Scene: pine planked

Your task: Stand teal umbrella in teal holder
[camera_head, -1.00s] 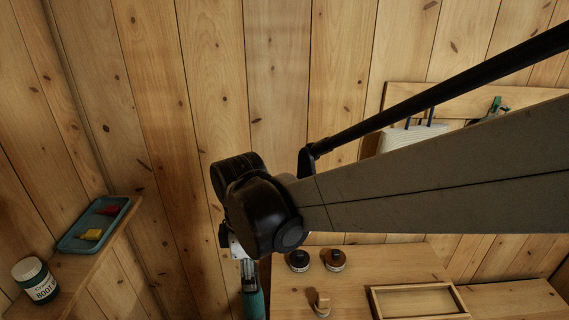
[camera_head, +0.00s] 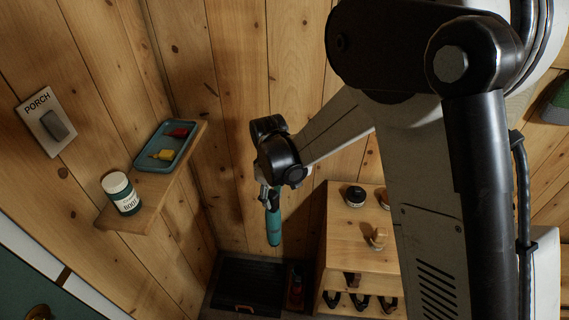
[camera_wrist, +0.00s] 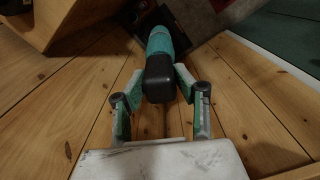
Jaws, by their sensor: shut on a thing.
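The teal umbrella (camera_head: 273,228) hangs nearly upright below my gripper (camera_head: 269,192), tip down, in front of the plank wall. In the wrist view, the black handle end of the umbrella (camera_wrist: 159,75) sits between the two fingers of my gripper (camera_wrist: 160,84), which is shut on it. The teal body runs away from the camera there. The lower end is in the air above the floor corner in the head view. I cannot make out a teal holder; a small dark thing with red on it (camera_head: 295,287) stands on the floor below, partly shadowed.
A dark tray (camera_head: 248,284) lies on the floor in the corner. A wooden shoe cabinet (camera_head: 338,245) stands to the right, with tins and shoes. A wall shelf (camera_head: 150,205) at left holds a teal tray (camera_head: 166,146) and a boot-care jar (camera_head: 121,193).

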